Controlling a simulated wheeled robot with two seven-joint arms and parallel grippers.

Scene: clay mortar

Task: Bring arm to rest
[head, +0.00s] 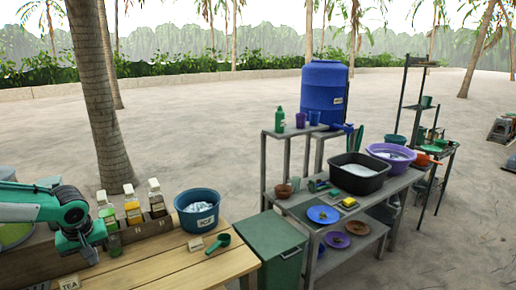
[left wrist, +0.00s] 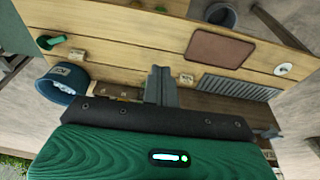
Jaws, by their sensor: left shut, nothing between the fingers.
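My left arm is teal and grey and reaches in from the left edge of the head view, over the left end of the wooden table (head: 190,268). My left gripper (head: 90,256) hangs down beside the row of bottles at the table's back. In the left wrist view its two grey fingers (left wrist: 161,84) are together with nothing between them, above the table planks. My right gripper is in neither view.
A blue tub (head: 197,218) with white contents and a green scoop (head: 221,241) are on the table. Labelled bottles (head: 133,214) stand close to my left gripper. A green bin (head: 268,248) and grey shelving (head: 300,205) stand to the right. Open sand lies behind.

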